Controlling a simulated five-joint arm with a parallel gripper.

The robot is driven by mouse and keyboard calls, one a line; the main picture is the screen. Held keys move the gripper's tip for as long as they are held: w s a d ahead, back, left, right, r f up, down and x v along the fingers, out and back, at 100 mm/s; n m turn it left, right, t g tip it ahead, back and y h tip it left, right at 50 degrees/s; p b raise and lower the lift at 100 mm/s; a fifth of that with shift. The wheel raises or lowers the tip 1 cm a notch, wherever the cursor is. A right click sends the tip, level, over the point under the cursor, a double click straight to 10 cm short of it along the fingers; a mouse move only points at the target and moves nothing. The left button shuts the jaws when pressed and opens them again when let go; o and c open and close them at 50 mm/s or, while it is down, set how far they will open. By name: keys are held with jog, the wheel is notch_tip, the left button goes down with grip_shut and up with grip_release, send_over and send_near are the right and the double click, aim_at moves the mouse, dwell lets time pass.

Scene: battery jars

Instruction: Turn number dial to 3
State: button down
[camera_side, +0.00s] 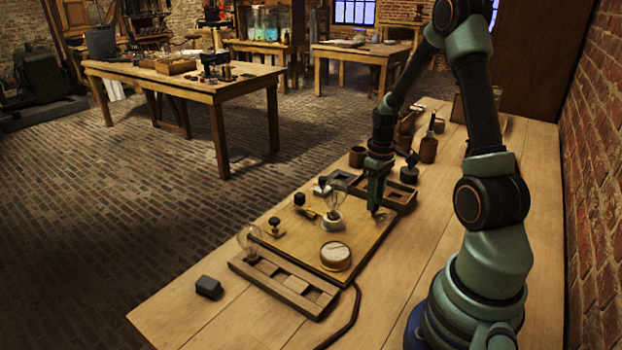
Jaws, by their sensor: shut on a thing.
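My gripper (376,208) points straight down at the right back part of the wooden board (303,245). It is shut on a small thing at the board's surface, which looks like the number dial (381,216). The fingers hide most of the dial, and its numbers are too small to read. A round gauge (335,255) with a pale face sits at the board's front right corner.
A bulb (334,208) stands close left of my gripper, with a knob switch (275,226) farther left. A slotted wooden tray (285,286) lies in front, another tray (402,198) behind. A dark block (208,287) lies front left. The table's front is mostly clear.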

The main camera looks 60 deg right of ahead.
jog(key=shift+m, duration=2.4)
jog(key=c, duration=0.5)
grip_release()
notch_tip(320, 180, up, 12)
jog(key=shift+r, duration=0.1)
